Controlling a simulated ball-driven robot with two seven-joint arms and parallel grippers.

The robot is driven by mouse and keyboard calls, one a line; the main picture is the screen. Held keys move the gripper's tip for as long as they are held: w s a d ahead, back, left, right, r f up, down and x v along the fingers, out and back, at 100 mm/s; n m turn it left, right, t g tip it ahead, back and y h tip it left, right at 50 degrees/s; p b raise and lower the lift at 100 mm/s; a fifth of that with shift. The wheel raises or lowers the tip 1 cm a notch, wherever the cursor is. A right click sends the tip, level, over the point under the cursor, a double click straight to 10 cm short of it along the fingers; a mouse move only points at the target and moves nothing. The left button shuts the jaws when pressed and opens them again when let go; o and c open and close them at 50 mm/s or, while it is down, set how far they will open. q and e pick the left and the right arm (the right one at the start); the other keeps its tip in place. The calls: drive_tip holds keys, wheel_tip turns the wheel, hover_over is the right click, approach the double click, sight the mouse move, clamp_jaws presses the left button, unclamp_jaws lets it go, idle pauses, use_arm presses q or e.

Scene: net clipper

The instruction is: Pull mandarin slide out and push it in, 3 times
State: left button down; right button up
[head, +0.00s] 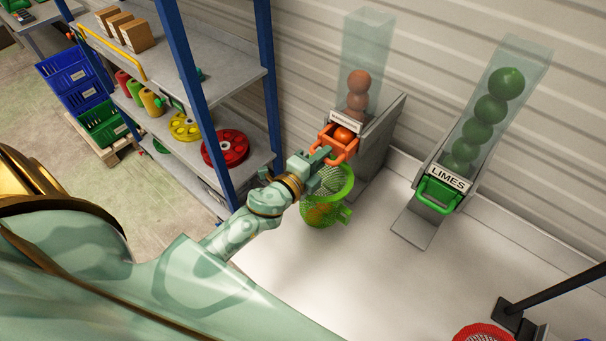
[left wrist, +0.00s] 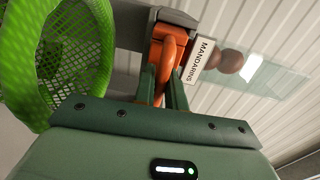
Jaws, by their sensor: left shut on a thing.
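The orange mandarin slide (head: 352,151) sits at the front of the mandarin dispenser and stands out from it, with a mandarin (head: 344,134) in it. A clear chute (head: 380,50) above holds several more mandarins. My left gripper (head: 324,160) is shut on the slide's handle. In the left wrist view, the green fingers (left wrist: 163,88) close around the orange handle (left wrist: 168,55) beside the MANDARINS label (left wrist: 199,61). A green mesh basket (head: 340,185) is just below the slide; orange shows through its mesh. My right gripper is not in view.
The lime dispenser (head: 440,192) with a green slide stands to the right. A shelf unit (head: 225,75) with spools stands close on the left. A red-rimmed basket (head: 484,332) and a black stand (head: 515,318) are at the lower right. The white table's middle is clear.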

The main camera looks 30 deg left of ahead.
use_arm(q)
drive_tip(key=shift+s+a+f+b, duration=0.15)
drive_tip(key=shift+s, duration=0.95)
drive_tip(key=shift+s+a+f+b, duration=0.1)
drive_tip(key=shift+s+b, duration=0.05)
drive_tip(key=shift+s, duration=0.9)
drive_tip(key=shift+s+a+f+b, duration=0.15)
drive_tip(key=shift+s, duration=0.95)
drive_tip(key=shift+w+r, duration=0.1)
drive_tip(key=shift+w+d, duration=0.1)
drive_tip(key=shift+w, duration=0.35)
drive_tip(key=shift+w+d+p, duration=0.15)
drive_tip(key=shift+w+p, duration=0.1)
drive_tip(key=shift+w, duration=0.95)
drive_tip(key=shift+w+d+p, duration=0.15)
drive_tip(key=shift+w+p, duration=0.05)
drive_tip(key=shift+w, duration=0.95)
drive_tip(key=shift+w+d, duration=0.2)
drive_tip(key=shift+w, duration=1)
drive_tip(key=shift+w+d, duration=0.15)
drive_tip(key=shift+w, duration=1)
